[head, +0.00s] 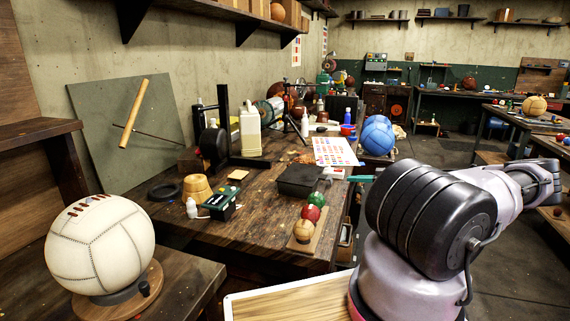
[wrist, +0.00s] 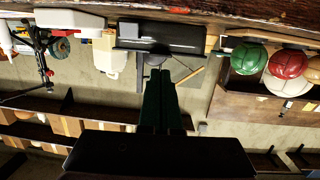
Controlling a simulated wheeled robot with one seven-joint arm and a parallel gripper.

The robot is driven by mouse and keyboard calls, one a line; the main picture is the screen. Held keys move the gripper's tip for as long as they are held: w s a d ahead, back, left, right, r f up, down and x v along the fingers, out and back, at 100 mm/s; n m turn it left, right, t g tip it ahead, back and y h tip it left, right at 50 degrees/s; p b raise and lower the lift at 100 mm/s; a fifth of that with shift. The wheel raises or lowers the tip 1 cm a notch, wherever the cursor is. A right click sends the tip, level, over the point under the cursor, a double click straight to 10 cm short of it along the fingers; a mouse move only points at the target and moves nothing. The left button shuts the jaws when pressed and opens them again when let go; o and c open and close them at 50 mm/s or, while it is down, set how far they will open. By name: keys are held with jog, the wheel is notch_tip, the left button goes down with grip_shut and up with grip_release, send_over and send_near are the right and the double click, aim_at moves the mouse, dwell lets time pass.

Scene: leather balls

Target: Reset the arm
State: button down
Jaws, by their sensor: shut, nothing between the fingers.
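My arm (head: 430,220) rises at the lower right of the head view, a black ribbed joint on a pale grey-pink base. My gripper (wrist: 159,75) shows in the wrist view as two dark fingers lying together, shut and empty. The wrist picture appears upside down.
A wooden workbench (head: 265,222) holds a black box (head: 299,180), small green, red and tan balls, and a white jug (head: 250,130). A blue ball (head: 376,136) is behind. A white stitched ball (head: 100,243) stands at left. Floor shows at right.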

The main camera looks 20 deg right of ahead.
jog(key=s+a+r+m+g+h, duration=0.1)
jog(key=s+a+r+g+h, duration=0.35)
jog(key=a+r, duration=0.35)
jog(key=s+a+r+m+g+h, duration=0.2)
jog(key=s+a+r+g+h, duration=0.25)
jog(key=a, duration=0.65)
jog(key=s+a+r+m+t+h, duration=0.1)
jog(key=s+a+r+m+t, duration=0.2)
jog(key=s+r, duration=0.9)
jog(key=s+a+r+m+t+h, duration=0.1)
jog(key=s+a+r+m+t, duration=0.2)
jog(key=s+a+r+m, duration=0.2)
jog(key=s+r+m, duration=0.3)
jog(key=s+r, duration=0.4)
jog(key=r, duration=0.2)
jog(key=shift+s+a+r+m, duration=0.2)
jog(key=shift+s+a+m, duration=0.05)
jog(key=shift+m, duration=0.15)
